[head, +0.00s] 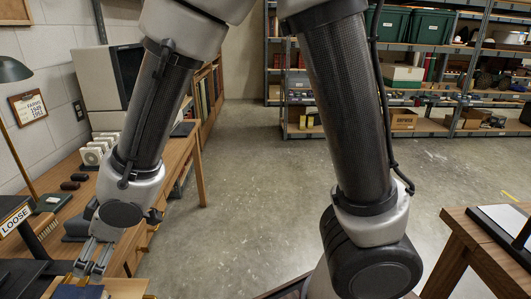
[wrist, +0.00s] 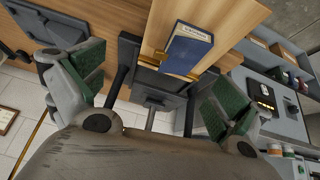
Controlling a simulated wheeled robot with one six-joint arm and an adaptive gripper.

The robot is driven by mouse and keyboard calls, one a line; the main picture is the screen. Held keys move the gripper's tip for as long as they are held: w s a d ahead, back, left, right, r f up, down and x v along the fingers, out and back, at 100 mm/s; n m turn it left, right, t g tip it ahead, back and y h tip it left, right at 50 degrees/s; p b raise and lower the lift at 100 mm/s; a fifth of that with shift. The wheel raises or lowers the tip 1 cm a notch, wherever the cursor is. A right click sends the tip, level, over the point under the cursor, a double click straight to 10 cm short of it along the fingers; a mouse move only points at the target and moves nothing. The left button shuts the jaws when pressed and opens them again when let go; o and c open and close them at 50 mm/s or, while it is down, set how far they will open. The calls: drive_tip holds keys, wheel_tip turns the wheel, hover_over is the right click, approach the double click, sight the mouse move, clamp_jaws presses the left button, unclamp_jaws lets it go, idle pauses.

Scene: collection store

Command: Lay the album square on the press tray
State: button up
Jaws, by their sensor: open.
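A dark blue album (wrist: 190,48) with pale lettering on its cover lies on a light wooden board (wrist: 158,28) with brass-coloured fittings. Its blue edge also shows at the bottom of the head view (head: 76,293), partly cut off. My gripper (head: 92,264) is above it at lower left, pointing down. In the wrist view my gripper (wrist: 155,78) has its green-padded fingers wide apart, with nothing between them; the album is beyond the fingertips. I cannot tell which surface is the press tray.
A "LOOSE" sign (head: 15,219) stands close left of my gripper over black equipment. The wooden desk (head: 178,160) holds a lamp, dark small items and pale boxes. A second table (head: 470,235) with a black-and-white item is at right. The floor between is clear.

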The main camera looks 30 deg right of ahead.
drive_tip(key=w+d+r+m+t+h, duration=0.1)
drive_tip(key=w+d+r+m, duration=0.2)
drive_tip(key=d, duration=0.4)
drive_tip(key=w+d+r+m+t+h, duration=0.1)
drive_tip(key=w+d+r, duration=0.3)
drive_tip(key=d, duration=0.2)
drive_tip(key=d+r+m+h, duration=0.1)
drive_tip(key=d+r+m, duration=0.15)
drive_tip(key=d, duration=0.65)
drive_tip(key=d+r+m+h, duration=0.1)
drive_tip(key=d+r+m, duration=0.15)
drive_tip(key=d, duration=0.65)
drive_tip(key=s+d+r+m+h, duration=0.1)
drive_tip(key=s+d+r+m, duration=0.1)
drive_tip(key=s+d, duration=0.6)
drive_tip(key=s+d+r+m, duration=0.2)
drive_tip(key=s+d, duration=0.5)
drive_tip(key=s, duration=0.1)
drive_tip(key=shift+d+r+m+g+h, duration=0.35)
drive_tip(key=shift+d+m+g+h, duration=0.05)
drive_tip(key=shift+w, duration=0.1)
